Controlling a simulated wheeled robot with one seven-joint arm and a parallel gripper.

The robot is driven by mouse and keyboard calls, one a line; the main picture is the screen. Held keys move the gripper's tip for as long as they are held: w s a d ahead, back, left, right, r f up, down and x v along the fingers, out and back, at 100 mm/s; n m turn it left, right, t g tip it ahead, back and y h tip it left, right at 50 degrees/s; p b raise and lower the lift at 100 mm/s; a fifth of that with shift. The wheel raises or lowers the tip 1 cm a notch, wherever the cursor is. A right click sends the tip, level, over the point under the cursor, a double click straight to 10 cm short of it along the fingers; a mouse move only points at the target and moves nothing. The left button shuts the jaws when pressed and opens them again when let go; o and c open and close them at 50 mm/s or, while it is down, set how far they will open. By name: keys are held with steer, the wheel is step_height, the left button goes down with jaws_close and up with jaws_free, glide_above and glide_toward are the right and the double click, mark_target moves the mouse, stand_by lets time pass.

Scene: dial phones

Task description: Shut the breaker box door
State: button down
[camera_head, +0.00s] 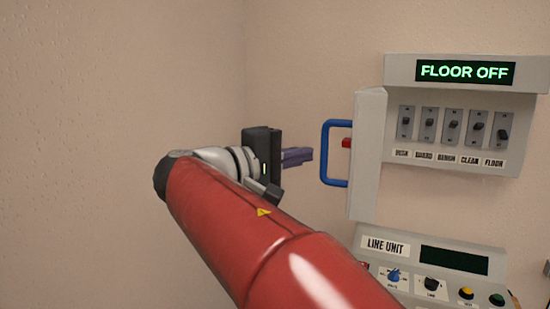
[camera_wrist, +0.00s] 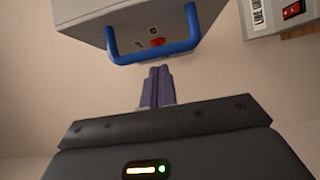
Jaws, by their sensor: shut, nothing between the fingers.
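The breaker box (camera_head: 512,110) is on the wall at the right of the head view, with a row of switches and a display reading "FLOOR OFF". Its grey door (camera_head: 366,165) stands open at the box's left side, swung out from the wall. A blue handle (camera_head: 327,153) is on the door, and a small red part (camera_head: 347,143) is beside it. My gripper (camera_head: 308,156) is shut and empty, to the left of the handle with a gap between them. In the wrist view the fingers (camera_wrist: 157,85) point toward the blue handle (camera_wrist: 155,55) and appear apart from it.
A panel labelled "LINE UNIT" (camera_head: 385,247) with knobs and buttons sits below the box. Part of a grey unit with a red switch (camera_wrist: 293,10) shows at the upper right of the wrist view. Bare wall (camera_head: 300,60) lies behind and left of my gripper.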

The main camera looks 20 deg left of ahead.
steer(key=shift+w+d, duration=0.1)
steer(key=shift+d, duration=0.3)
steer(key=shift+d, duration=0.1)
